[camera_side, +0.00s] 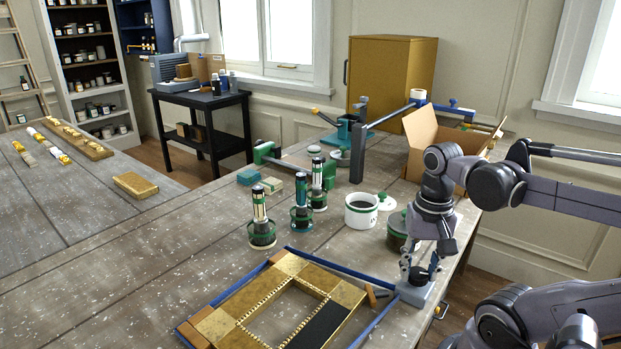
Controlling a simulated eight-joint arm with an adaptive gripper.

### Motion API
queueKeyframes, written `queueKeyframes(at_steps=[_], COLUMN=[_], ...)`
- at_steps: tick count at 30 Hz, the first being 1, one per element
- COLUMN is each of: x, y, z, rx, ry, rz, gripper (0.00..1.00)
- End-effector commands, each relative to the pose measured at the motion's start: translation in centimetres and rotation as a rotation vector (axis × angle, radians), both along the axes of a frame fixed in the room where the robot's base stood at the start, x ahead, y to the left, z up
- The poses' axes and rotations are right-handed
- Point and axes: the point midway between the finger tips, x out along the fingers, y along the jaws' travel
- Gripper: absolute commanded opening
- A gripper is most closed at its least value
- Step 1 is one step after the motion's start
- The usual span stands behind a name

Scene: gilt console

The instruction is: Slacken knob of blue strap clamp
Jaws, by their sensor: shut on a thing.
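The blue strap (231,293) runs around a rectangular gilt frame (213,327) lying flat on the table. The grey-blue clamp body (416,294) sits at the frame's right corner, near the table edge. The dark round knob (419,277) is on top of the clamp body. My gripper (420,272) points down over the clamp, its fingers on either side of the knob and shut on it. The fingers hide part of the knob.
Brushes in jars (261,228) stand behind the frame. A white pot (361,210) and a dark green-rimmed jar (396,235) stand close to my wrist. An open cardboard box (425,140) is behind my arm.

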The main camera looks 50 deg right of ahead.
Motion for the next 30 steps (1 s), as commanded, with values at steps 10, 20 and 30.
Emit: queueKeyframes(at_steps=[10, 20, 30], x=[-0.03, -0.04, -0.04], y=[0.02, 0.02, 0.02], z=[-0.11, -0.12, -0.13], rx=[-0.001, -0.001, 0.000], ry=[-0.001, -0.001, 0.000], rz=[0.329, 0.642, 0.964], gripper=[0.06, 0.06, 0.06])
